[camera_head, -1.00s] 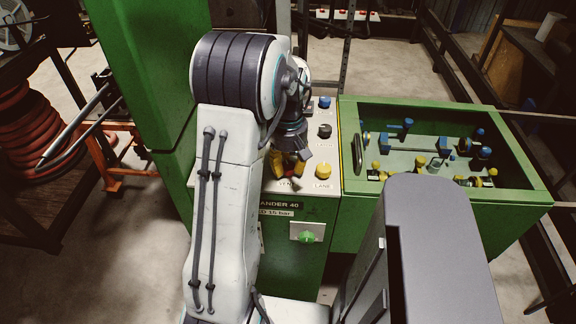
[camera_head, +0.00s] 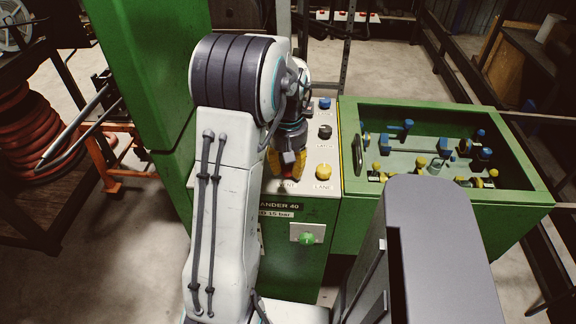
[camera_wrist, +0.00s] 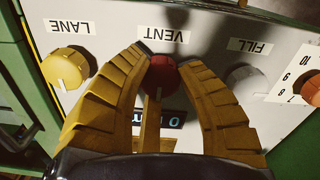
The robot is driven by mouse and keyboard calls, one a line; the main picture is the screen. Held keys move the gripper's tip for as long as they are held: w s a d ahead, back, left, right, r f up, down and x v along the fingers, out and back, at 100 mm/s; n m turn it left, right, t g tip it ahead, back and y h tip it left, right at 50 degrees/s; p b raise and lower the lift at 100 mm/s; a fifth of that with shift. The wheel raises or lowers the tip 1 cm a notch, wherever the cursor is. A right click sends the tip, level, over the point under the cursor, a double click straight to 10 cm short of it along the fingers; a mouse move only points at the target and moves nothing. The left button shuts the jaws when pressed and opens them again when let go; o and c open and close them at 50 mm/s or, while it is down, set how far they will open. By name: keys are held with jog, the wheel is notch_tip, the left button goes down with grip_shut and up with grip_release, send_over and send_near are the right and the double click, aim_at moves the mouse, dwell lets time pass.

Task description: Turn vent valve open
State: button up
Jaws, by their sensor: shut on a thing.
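The vent valve is a red knob (camera_wrist: 166,74) under a VENT label (camera_wrist: 163,38) on the pale panel. My gripper (camera_wrist: 164,62) has its yellow fingers closed around it, one fingertip on each side. A white mark on the knob's near side points down in the wrist view. In the head view my gripper (camera_head: 284,178) reaches down onto the panel, and the red knob is mostly hidden by the fingers and arm.
A yellow LANE knob (camera_wrist: 66,70) and a grey FILL knob (camera_wrist: 246,82) flank the vent knob. Black (camera_head: 325,131) and blue (camera_head: 323,103) knobs stand farther back. A green bin (camera_head: 350,215) with fittings is at right. A green push button (camera_head: 306,238) is on the front face.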

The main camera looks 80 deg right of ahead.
aim_at(288, 166)
jog(key=shift+a+f, duration=0.1)
jog(key=o, duration=1.2)
jog(key=shift+r, duration=0.2)
notch_tip(288, 166, up, 12)
jog(key=shift+f, duration=0.15)
dwell(0.6)
